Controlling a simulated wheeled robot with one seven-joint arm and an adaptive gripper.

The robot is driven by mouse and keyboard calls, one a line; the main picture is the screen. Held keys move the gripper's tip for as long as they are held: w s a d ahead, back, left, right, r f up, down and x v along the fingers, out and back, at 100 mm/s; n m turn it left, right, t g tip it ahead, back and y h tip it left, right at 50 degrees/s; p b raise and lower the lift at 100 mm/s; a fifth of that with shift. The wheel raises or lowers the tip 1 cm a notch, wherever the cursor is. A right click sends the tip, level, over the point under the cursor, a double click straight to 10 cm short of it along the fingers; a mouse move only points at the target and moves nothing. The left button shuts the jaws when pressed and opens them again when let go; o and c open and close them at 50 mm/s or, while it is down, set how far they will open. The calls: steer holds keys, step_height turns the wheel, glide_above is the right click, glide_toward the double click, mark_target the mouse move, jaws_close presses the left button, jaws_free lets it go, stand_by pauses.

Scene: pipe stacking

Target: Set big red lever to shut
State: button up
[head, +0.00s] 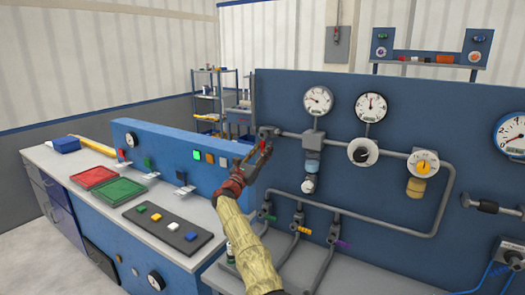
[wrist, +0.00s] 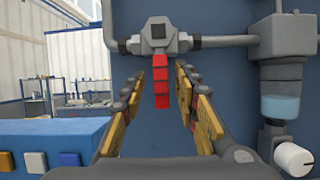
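The big red lever (wrist: 161,82) hangs straight down from a grey valve body (wrist: 159,38) on a horizontal pipe in the wrist view. My gripper (wrist: 180,90) is open, its two fingers standing to the left and right of the lever with gaps on both sides. I cannot tell from this view how far the lever reaches between the fingers. In the head view, my gripper (head: 257,158) is at the left edge of the blue panel (head: 400,110), right by the valve body (head: 268,132). The lever is mostly hidden there by the gripper.
A filter unit with a clear bowl (wrist: 281,100) and a white knob (wrist: 292,157) is right of the gripper. Gauges (head: 318,99) and a pipe loop (head: 390,234) fill the panel's right. A blue bench panel (head: 175,150) with coloured buttons stands left.

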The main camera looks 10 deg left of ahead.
steer(key=shift+s+a, duration=0.1)
steer(key=shift+s, duration=0.05)
steer(key=v, duration=1.1)
steer(key=shift+s+f, duration=0.25)
steer(key=shift+f, duration=0.05)
steer(key=shift+a, duration=0.1)
